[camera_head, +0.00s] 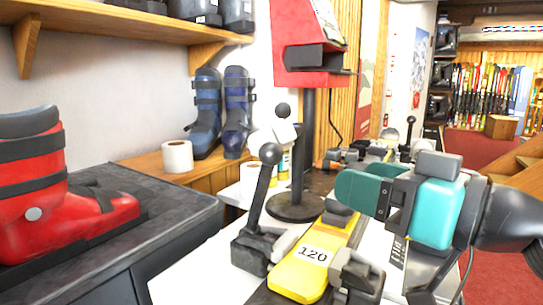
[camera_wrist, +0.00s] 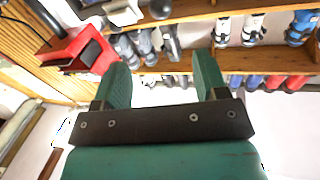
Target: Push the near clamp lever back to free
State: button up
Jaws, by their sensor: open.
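The near clamp lever (camera_head: 262,195) is a dark grey bar with a ball knob on top, standing up steeply from a dark clamp base (camera_head: 262,247) at the near left of the bench. My gripper (camera_head: 345,190) has green fingers and a teal body. It is to the right of the lever in the head view, apart from it, and points left. My gripper also shows in the wrist view (camera_wrist: 162,80), open with nothing between its fingers. A ball knob on a grey stem (camera_wrist: 171,42) shows beyond the fingers there; I cannot tell which lever it belongs to.
A yellow ski (camera_head: 296,278) with a "120" label lies below my gripper. A red device on a black post (camera_head: 297,150) stands behind the lever. A red boot (camera_head: 30,190) is on the dark counter at left. Another lever (camera_head: 410,130) stands farther back.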

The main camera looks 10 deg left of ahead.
aim_at(280, 154)
jog(key=p+x, duration=1.4)
jog(key=shift+w+a+r+p, duration=0.1)
jog(key=shift+a+r+p, duration=0.15)
jog(key=shift+a+p, duration=0.05)
jog(key=shift+w+a+f+p, duration=0.3)
jog(key=shift+w+a+p, duration=0.15)
jog(key=shift+a+p, duration=0.25)
jog(key=shift+c, duration=0.2)
grip_shut()
jog(key=shift+r+p, duration=0.15)
jog(key=shift+p, duration=0.15)
